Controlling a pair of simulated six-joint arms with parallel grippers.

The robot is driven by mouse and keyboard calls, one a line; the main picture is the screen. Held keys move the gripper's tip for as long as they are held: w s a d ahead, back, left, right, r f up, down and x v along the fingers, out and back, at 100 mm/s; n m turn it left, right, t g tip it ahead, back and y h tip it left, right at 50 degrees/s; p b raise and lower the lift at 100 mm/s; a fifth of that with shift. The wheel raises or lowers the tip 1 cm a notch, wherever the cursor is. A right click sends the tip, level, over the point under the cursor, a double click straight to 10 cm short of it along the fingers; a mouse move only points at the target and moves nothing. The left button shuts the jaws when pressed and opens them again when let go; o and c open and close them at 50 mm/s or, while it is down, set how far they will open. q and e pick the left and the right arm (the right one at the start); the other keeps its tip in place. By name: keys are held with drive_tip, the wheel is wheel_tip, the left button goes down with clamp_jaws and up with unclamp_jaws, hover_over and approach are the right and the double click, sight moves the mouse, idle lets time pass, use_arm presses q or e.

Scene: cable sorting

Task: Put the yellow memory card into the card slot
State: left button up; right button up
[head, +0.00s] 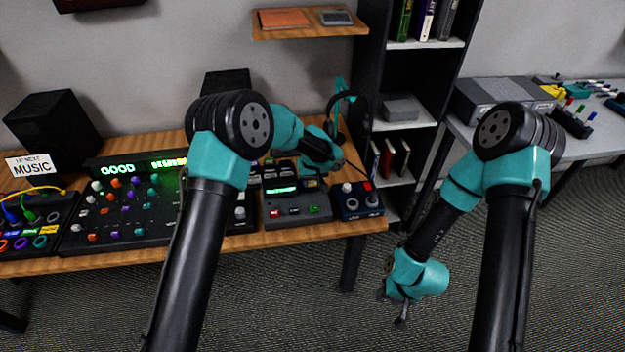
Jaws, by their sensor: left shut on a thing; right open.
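My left gripper (347,163) is over the right end of the wooden desk, above the small control boxes. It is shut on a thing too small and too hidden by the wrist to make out. I cannot clearly pick out the yellow memory card; a small orange-yellow patch (313,184) shows on the grey box with a green display (283,207), just below my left wrist. I cannot make out the card slot among the devices. My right gripper (403,318) is open and empty, low over the carpet to the right of the desk.
A dark blue box with knobs (357,203) stands at the desk's right end. A headphone stand (341,97) is behind my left wrist. A large mixer panel (120,212) and a black speaker (52,130) fill the left. A black bookshelf (408,60) stands right of the desk.

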use_arm(q)
drive_tip(key=o, duration=1.5)
drive_tip(key=shift+c, duration=0.2)
drive_tip(key=shift+r, duration=3.55)
